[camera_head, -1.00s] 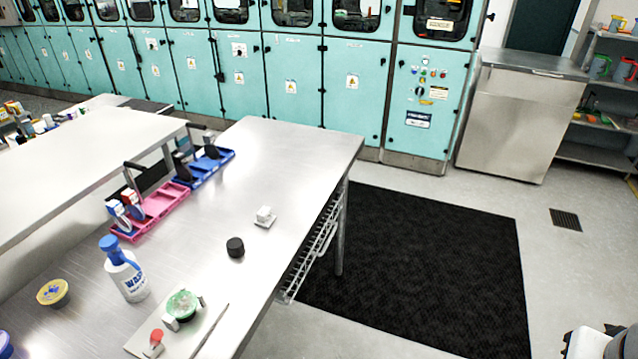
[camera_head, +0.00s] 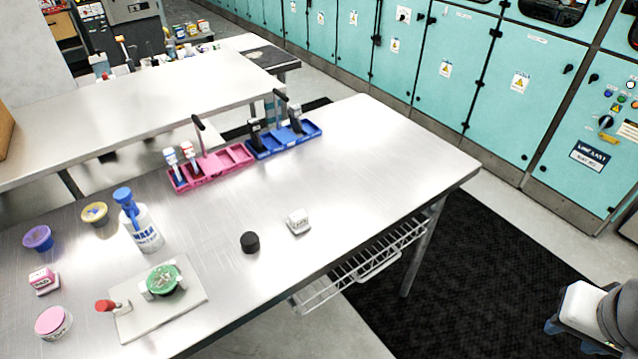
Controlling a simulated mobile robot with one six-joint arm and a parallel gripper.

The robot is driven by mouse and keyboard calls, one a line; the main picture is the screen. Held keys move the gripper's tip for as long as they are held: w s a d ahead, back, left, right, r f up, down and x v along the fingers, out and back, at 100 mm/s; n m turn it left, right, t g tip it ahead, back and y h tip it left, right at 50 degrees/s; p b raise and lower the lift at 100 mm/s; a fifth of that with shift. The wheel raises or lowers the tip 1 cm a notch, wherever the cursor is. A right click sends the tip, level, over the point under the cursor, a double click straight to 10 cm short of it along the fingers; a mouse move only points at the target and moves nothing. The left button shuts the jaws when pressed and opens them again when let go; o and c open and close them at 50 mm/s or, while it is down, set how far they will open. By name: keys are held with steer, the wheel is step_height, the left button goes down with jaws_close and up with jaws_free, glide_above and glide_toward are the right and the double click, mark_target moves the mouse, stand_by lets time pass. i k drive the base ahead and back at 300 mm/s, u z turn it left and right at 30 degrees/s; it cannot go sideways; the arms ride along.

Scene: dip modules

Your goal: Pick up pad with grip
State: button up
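A small white pad with a raised grip (camera_head: 298,222) lies on the steel table (camera_head: 350,170), near its front edge and right of a black round cap (camera_head: 250,242). Faint lettering shows on it, too small to read. Nothing touches it. A white and grey end of my arm with dark parts shows at the lower right corner, over the floor and well apart from the pad. It seems to be my gripper (camera_head: 582,318), but its fingers cannot be made out clearly.
A wash bottle (camera_head: 143,232), a plate with a green-topped dish (camera_head: 190,310), and several small tubs stand to the left. Pink (camera_head: 215,168) and blue (camera_head: 284,140) trays sit behind. The table's right end is bare. A wire rack (camera_head: 360,270) hangs below the front edge.

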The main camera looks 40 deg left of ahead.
mark_target(298, 222)
steer(key=u, duration=0.7)
steer(key=i, duration=0.9)
steer(key=u, duration=0.55)
steer(key=k, duration=0.9)
steer(key=u, duration=0.15)
steer(key=i, duration=0.95)
steer(key=z, duration=0.05)
